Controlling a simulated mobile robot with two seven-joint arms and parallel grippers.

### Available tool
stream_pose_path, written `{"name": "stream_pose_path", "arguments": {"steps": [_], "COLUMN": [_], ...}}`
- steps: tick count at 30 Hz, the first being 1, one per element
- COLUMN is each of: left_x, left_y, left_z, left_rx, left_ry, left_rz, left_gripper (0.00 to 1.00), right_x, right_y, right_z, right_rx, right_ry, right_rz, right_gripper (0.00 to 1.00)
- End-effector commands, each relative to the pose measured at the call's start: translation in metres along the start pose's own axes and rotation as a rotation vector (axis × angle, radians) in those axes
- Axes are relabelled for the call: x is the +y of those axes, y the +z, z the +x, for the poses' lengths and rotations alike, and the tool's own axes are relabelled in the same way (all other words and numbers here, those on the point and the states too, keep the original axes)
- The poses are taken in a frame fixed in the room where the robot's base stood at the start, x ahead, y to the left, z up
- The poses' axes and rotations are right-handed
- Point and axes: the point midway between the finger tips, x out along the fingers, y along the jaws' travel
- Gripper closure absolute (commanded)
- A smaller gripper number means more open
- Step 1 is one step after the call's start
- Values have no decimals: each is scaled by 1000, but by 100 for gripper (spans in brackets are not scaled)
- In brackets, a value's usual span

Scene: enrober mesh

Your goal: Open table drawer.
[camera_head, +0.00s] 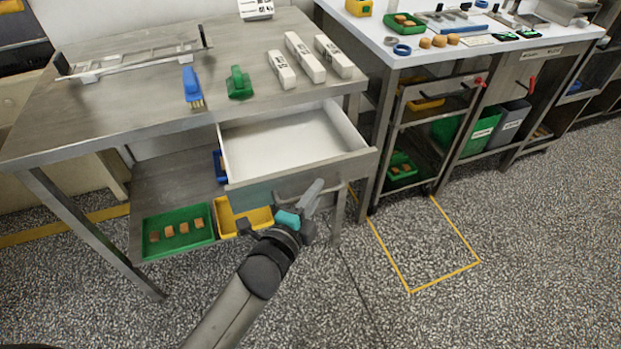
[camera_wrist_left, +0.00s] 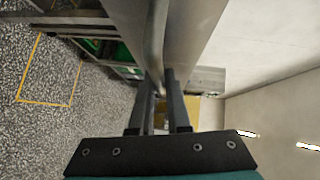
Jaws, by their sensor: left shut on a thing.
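The table drawer (camera_head: 285,142) is pulled out from under the left steel table (camera_head: 120,95). Its white inside shows in the head view and looks empty. My left gripper (camera_head: 312,196) is at the drawer's front panel, shut on the drawer handle. In the left wrist view the handle (camera_wrist_left: 154,45) is a metal bar running down between the two fingers of my left gripper (camera_wrist_left: 160,105), beside the drawer front (camera_wrist_left: 190,35). The fingers partly hide the handle. My right gripper is not in either view.
A blue brush (camera_head: 193,88), a green tool (camera_head: 239,83) and white blocks (camera_head: 305,57) lie on the tabletop. A green tray (camera_head: 178,232) and a yellow tray (camera_head: 243,217) sit on the lower shelf. A second table (camera_head: 470,50) stands right. Floor in front is clear.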

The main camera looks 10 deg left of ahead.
Motion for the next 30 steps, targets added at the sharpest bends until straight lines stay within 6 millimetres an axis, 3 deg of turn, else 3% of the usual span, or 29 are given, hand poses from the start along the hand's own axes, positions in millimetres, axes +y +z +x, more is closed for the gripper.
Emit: {"name": "stream_pose_path", "arguments": {"steps": [14,15,18,30], "left_x": [2,2,2,2], "left_y": [-3,-3,-3,-4], "left_z": [-4,-4,-4,-12], "left_rx": [-1,-1,-1,-1], "left_ry": [1,1,1,2], "left_rz": [1,1,1,0], "left_gripper": [100,83,73,73], "right_x": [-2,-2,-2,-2], "right_y": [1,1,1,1], "right_z": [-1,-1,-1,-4], "right_rx": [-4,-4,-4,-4], "right_ry": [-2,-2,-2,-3], "right_rz": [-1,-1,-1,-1], "right_gripper": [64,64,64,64]}}
